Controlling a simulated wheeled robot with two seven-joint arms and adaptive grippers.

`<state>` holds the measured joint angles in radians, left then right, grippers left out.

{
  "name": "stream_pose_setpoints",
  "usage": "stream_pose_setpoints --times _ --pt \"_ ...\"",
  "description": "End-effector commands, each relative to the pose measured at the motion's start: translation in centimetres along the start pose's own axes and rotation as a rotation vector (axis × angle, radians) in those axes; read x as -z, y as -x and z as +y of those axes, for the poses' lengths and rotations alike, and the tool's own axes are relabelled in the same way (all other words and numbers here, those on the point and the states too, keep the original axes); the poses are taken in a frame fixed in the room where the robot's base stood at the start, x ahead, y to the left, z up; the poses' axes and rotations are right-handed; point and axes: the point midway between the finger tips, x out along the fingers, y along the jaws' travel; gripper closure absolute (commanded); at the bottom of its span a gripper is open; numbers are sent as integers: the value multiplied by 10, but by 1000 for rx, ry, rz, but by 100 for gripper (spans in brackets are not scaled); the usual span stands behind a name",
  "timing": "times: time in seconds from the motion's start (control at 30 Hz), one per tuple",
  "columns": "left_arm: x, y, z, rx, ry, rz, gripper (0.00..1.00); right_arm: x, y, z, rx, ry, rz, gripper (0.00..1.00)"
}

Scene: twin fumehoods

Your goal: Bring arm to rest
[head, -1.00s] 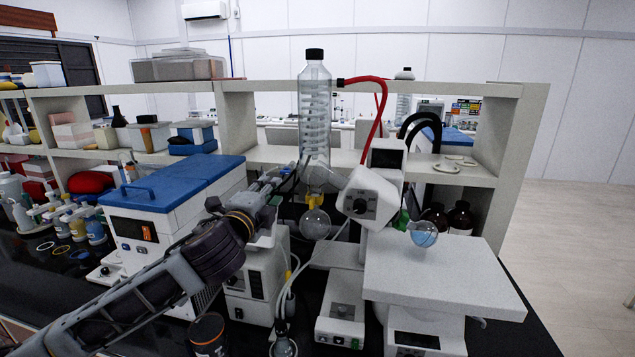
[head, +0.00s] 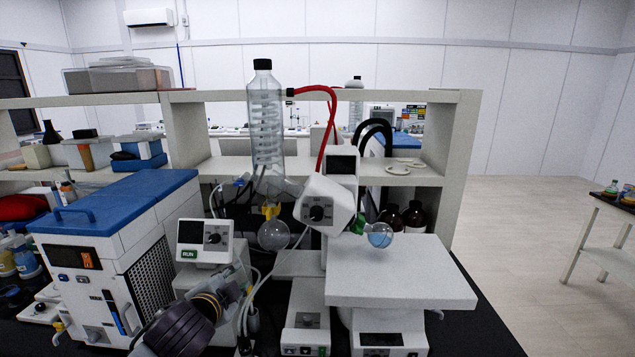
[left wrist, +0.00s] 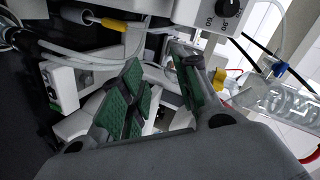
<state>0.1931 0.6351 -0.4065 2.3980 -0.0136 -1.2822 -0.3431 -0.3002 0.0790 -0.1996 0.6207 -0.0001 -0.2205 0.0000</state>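My left arm comes in at the bottom left of the head view. Its gripper (head: 236,277) is low in front of the white controller box (head: 205,241) with the green RUN label, left of the rotary evaporator. In the left wrist view the left gripper (left wrist: 163,82) has its two green-padded fingers spread apart, with nothing seen between them. My right gripper is in neither view.
The evaporator's glass condenser (head: 267,130), round flask (head: 273,234) and white head (head: 322,208) stand right of my gripper. A blue-topped white chiller (head: 115,255) is at left. A white platform (head: 400,275) is at right. Open floor (head: 530,240) lies beyond.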

Motion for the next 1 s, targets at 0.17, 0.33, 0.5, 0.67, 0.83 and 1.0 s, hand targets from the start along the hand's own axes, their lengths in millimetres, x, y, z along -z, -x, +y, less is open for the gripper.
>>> stream_pose_setpoints --times 0.17,0.33,0.5,0.67,0.83,1.0 --pt "-20 3 38 -85 118 -55 69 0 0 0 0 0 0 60" --pt "-40 8 73 -159 225 -117 69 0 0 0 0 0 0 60" --pt "-61 16 107 -229 332 -188 69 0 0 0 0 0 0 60" --pt "-81 26 139 -292 433 -263 69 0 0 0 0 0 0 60" --pt "-103 41 173 -354 537 -351 69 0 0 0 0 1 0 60" --pt "-125 60 206 -412 638 -448 69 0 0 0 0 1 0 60"
